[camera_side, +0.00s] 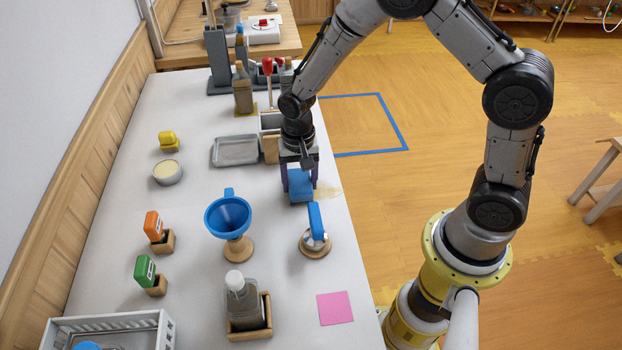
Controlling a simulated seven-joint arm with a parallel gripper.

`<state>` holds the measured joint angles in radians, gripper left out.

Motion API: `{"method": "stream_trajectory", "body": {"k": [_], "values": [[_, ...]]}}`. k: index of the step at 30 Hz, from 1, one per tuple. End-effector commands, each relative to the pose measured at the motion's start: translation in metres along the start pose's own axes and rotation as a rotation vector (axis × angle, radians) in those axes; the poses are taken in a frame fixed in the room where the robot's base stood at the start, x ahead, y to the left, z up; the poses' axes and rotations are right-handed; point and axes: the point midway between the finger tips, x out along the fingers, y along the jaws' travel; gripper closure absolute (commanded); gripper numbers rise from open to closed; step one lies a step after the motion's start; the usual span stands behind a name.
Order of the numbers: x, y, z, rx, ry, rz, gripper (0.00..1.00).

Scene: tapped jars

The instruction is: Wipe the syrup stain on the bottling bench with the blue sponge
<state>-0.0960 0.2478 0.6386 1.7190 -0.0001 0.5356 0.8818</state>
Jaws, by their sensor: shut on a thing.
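My gripper (299,180) points down over the right part of the bench. It is shut on the blue sponge (300,187), which sits between its fingers at or just above the bench top; I cannot tell whether it touches. The syrup stain (326,192) is a pale yellowish smear near the bench's right edge, just right of the sponge. The sponge and gripper may hide part of it. The white bottling bench (190,215) runs away from the camera.
A blue-handled tool on a round wooden base (316,240) stands just in front of the sponge. A blue funnel (228,215) stands to its left. A grey tray (235,150) and bottle (243,92) are behind. A pink square (335,308) lies in front, with a bottle in a wooden holder (250,315).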

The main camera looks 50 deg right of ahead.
Motion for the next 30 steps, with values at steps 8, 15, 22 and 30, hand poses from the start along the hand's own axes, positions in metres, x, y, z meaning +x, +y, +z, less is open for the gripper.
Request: {"method": "stream_trajectory", "body": {"k": [8, 15, 22, 30], "values": [[0.001, -0.026, 0.001, -0.002, 0.000, 0.000, 0.93], [0.001, -0.023, 0.000, 0.002, -0.001, 0.002, 0.93], [0.001, -0.001, 0.001, 0.002, -0.002, 0.003, 0.93], [0.001, 0.024, 0.001, 0.002, -0.003, 0.003, 0.93]]}}
